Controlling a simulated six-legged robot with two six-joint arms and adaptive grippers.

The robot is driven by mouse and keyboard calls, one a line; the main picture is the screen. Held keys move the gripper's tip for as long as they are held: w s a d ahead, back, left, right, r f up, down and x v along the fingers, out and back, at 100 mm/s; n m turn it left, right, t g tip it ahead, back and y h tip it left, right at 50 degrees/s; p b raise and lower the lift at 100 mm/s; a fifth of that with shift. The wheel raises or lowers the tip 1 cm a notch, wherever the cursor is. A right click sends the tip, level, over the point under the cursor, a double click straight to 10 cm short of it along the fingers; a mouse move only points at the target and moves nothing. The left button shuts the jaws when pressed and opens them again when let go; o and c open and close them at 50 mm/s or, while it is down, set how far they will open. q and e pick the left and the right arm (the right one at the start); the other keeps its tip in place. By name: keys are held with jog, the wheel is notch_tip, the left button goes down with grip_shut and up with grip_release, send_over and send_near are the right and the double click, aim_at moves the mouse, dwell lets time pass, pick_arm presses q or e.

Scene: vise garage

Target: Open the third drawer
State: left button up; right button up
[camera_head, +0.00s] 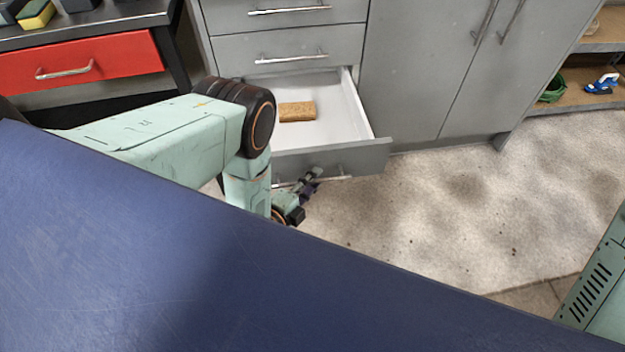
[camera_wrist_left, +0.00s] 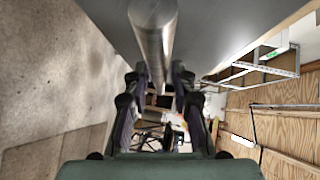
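The third drawer (camera_head: 335,159) of the grey cabinet is pulled well out, and its white inside shows. A brown sponge-like block (camera_head: 297,111) lies in it. Its bar handle (camera_head: 335,178) runs along the front. My left arm reaches over the drawer's left side, and my left gripper (camera_head: 308,185) is at the handle. In the left wrist view the metal handle (camera_wrist_left: 153,35) runs between the two fingers of my left gripper (camera_wrist_left: 158,90), which sit close on both sides of it. My right gripper is not in view.
Two shut grey drawers (camera_head: 288,48) are above the open one. Tall cabinet doors (camera_head: 450,70) stand to the right. A workbench with a red drawer (camera_head: 80,62) is at the left. The pale floor (camera_head: 430,215) in front of the cabinet is clear.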

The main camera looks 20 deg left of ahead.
pick_arm(q)
jog(key=shift+o, duration=0.5)
jog(key=v, duration=1.2)
